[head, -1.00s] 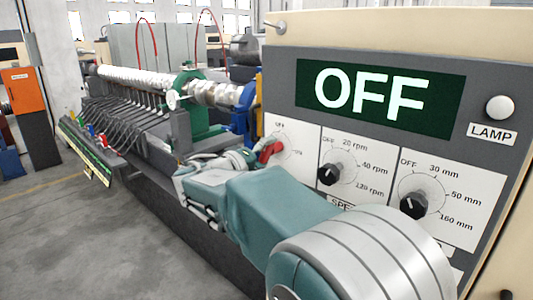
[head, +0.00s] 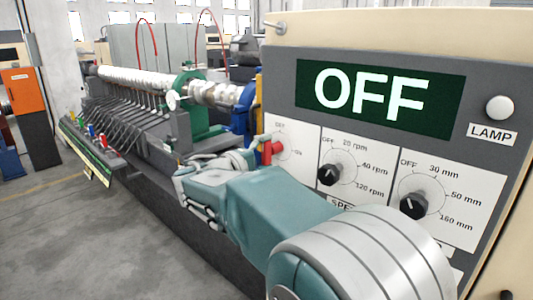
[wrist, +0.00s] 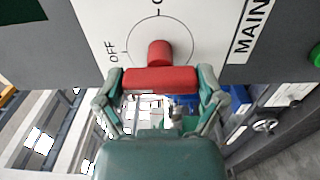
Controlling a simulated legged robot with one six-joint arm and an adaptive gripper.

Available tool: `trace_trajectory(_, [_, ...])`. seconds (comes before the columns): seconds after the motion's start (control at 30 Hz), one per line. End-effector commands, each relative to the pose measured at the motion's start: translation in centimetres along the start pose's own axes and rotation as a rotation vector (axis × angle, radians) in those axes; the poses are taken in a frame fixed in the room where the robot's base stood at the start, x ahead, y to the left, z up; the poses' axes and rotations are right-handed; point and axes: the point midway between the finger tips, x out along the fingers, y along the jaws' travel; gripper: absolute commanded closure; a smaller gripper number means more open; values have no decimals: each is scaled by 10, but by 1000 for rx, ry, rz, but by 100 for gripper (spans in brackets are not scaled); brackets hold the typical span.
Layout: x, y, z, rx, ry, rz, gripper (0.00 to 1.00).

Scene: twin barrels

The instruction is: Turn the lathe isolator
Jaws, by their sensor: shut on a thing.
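The lathe isolator is a red knob with a bar-shaped handle (wrist: 160,78) on a white panel. In the wrist view its bar lies level across the picture, between my fingers, and its red stub points up towards the dial arc. An OFF mark stands at the left of the arc, and a second label at the top is cut off. My gripper (wrist: 161,82) is shut on the bar, one finger at each end. In the head view the red isolator (head: 266,153) shows past my arm, its bar near upright; my gripper (head: 258,153) partly hides it.
The display (head: 380,97) reads OFF. Two black knobs (head: 329,174) (head: 413,205) sit right of the isolator, below the white lamp button (head: 499,108). The lathe bed with its hoses (head: 125,115) stretches away at the left. Open floor lies at far left.

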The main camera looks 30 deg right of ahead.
Motion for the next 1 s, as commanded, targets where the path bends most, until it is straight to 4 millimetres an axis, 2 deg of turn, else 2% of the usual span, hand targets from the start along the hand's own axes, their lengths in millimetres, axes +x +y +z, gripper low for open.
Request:
trace_trajectory(0.2, [-1,-2,-2,-5,8,-2,59])
trace_trajectory(0.23, [-1,-2,-2,-5,8,-3,0])
trace_trajectory(0.67, [-3,-1,-1,-1,3,-1,0])
trace_trajectory(0.77, [-14,-1,-2,-1,6,-1,0])
trace_trajectory(1.0, [-63,-2,-3,-2,9,-2,0])
